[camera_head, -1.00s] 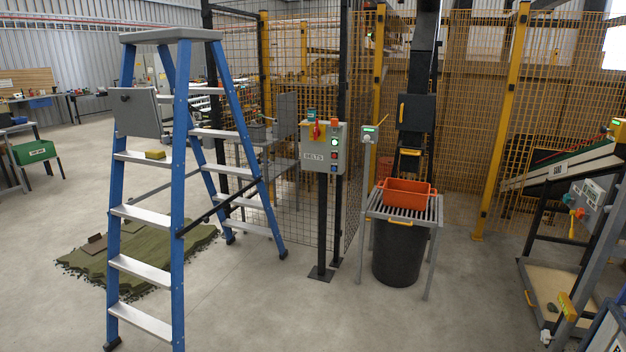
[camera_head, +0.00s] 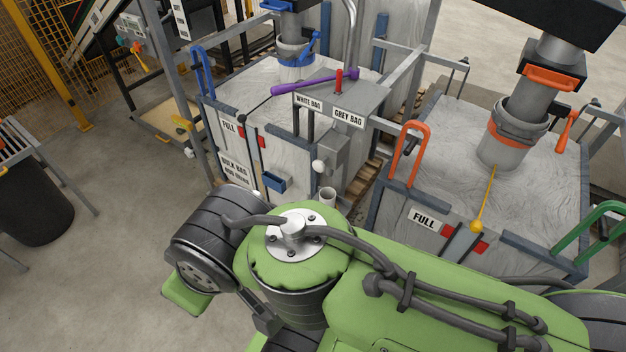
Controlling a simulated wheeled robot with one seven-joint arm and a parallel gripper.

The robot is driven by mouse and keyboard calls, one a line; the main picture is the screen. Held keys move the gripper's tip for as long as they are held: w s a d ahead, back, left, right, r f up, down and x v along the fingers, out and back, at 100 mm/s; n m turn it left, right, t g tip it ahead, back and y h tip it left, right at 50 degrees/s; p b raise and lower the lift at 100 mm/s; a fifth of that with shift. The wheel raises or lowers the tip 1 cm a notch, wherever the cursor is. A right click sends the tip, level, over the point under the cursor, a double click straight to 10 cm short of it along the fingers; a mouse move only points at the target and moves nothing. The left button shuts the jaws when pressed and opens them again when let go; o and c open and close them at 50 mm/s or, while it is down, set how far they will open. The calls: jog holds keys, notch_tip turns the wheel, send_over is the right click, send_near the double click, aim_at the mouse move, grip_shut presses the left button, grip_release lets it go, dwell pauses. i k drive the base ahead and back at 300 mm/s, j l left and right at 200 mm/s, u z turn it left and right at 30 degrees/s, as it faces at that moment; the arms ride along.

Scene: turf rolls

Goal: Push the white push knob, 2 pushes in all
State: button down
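A round white knob (camera_head: 319,166) shows at the left side of a small grey box (camera_head: 333,145), under the "WHITE BAG" and "GREY BAG" labels. It looks like the white push knob. I cannot tell whether it is pressed in. My green and dark arm crosses the lower part of the view, in front of the bag stations. The arm's top edge lies below the knob in the picture, and the knob is not covered. My gripper does not show in this view.
Two grey bulk bags stand in frames, one left (camera_head: 245,85) and one right (camera_head: 445,150). A purple lever (camera_head: 300,84), an orange handle (camera_head: 410,145) and a green handle (camera_head: 603,228) stick out near them. Bare floor (camera_head: 110,255) lies at left, beside a black bin (camera_head: 35,205).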

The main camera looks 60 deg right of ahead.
aim_at(319, 166)
jog(key=z, duration=1.65)
jog(key=l+z, duration=0.1)
jog(key=z, duration=0.3)
jog(key=l+z, duration=0.15)
jog(key=z, duration=0.2)
jog(key=l+z, duration=0.1)
jog(key=z, duration=0.3)
jog(key=i+j, duration=0.05)
